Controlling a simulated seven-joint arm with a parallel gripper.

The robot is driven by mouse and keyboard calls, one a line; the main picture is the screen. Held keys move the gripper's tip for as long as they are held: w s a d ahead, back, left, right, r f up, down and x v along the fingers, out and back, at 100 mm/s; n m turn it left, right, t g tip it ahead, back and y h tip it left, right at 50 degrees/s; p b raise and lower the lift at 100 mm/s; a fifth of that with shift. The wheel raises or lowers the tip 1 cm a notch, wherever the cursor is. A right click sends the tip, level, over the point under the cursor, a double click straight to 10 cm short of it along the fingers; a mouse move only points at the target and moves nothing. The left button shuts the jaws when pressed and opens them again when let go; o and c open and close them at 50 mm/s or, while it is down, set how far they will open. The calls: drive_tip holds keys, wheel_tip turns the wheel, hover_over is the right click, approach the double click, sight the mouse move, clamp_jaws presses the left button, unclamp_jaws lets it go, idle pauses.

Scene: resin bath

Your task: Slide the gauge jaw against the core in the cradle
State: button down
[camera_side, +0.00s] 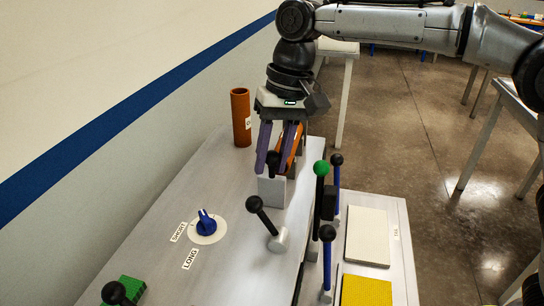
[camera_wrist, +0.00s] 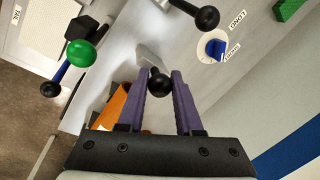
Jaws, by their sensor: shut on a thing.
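My gripper (camera_side: 275,167) points down with two purple fingers on either side of a black ball knob (camera_wrist: 159,84). It is shut on this knob. The knob belongs to what looks like the gauge jaw, a light grey block (camera_side: 271,190) below the fingers in the side view. An orange piece (camera_side: 291,143), likely the core, shows partly behind the fingers. It also shows left of the fingers in the wrist view (camera_wrist: 113,108). My gripper hides much of the core and its cradle, so I cannot tell whether the jaw touches the core.
An orange-brown tube (camera_side: 241,118) stands at the back of the bench. A black-knobbed lever (camera_side: 263,215), a green-knobbed lever (camera_side: 321,180) and blue levers (camera_side: 327,260) stand nearby. A blue dial (camera_side: 206,222) marked SHORT and LONG is at left. White (camera_side: 367,236) and yellow (camera_side: 366,291) pads lie right.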

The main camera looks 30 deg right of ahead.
idle(0.9)
drive_tip(key=shift+w+d, duration=0.9)
drive_tip(key=c, duration=0.6)
unclamp_jaws()
drive_tip(key=shift+r, duration=0.1)
drive_tip(key=d+r, duration=0.1)
drive_tip(key=r, duration=0.8)
drive_tip(key=d+r, duration=0.1)
drive_tip(key=r, duration=0.3)
drive_tip(key=shift+s+d+r, duration=0.15)
drive_tip(key=shift+s+d, duration=0.1)
drive_tip(key=shift+d, duration=0.05)
